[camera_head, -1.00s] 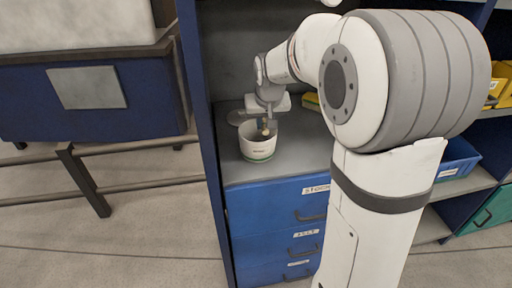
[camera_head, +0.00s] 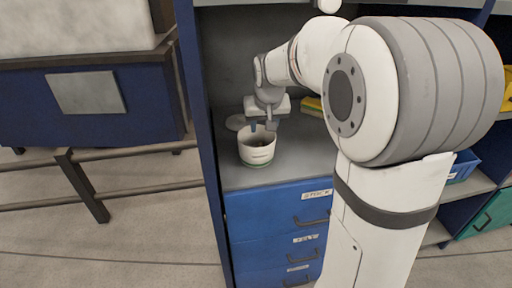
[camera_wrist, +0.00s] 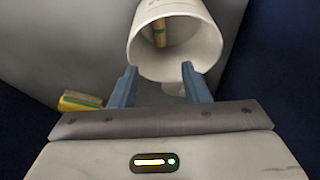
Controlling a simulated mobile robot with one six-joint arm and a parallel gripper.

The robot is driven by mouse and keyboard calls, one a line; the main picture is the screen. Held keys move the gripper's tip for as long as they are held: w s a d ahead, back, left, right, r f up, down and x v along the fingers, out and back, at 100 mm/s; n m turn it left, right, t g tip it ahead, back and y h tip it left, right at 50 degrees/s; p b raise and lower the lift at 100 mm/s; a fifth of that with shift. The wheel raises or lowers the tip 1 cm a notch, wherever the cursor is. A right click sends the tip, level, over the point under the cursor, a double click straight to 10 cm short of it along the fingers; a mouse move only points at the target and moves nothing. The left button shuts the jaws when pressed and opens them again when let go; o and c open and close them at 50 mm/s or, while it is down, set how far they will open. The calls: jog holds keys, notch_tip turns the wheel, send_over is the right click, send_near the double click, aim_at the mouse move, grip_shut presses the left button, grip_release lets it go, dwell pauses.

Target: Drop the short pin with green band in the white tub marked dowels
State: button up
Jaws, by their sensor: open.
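The white tub (camera_head: 257,151) stands on the grey shelf top, near its left side; dark lettering shows on its front but is too small to read. It also shows in the wrist view (camera_wrist: 205,56), its mouth facing me. The short pin with a green band (camera_wrist: 160,33) lies inside the tub, leaning along its wall. In the head view the pin is hidden by the tub wall. My gripper (camera_wrist: 158,76) is open and empty, its two blue-grey fingers apart at the tub's rim. In the head view my gripper (camera_head: 263,125) is just above the tub.
A yellow and green block (camera_wrist: 80,101) lies on the shelf; it also shows behind my gripper in the head view (camera_head: 312,106). The blue upright (camera_head: 199,110) stands close on the left. Blue drawers (camera_head: 270,212) are below.

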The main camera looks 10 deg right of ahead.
jog(key=v, duration=0.6)
jog(key=shift+p, duration=0.3)
jog(key=shift+s, duration=0.1)
jog(key=s+r+g+p, duration=0.1)
jog(key=s+p, duration=0.9)
jog(key=s, duration=1.4)
jog(key=shift+r+n+g, duration=0.3)
jog(key=shift+r+g, duration=0.1)
jog(key=shift+r, duration=0.35)
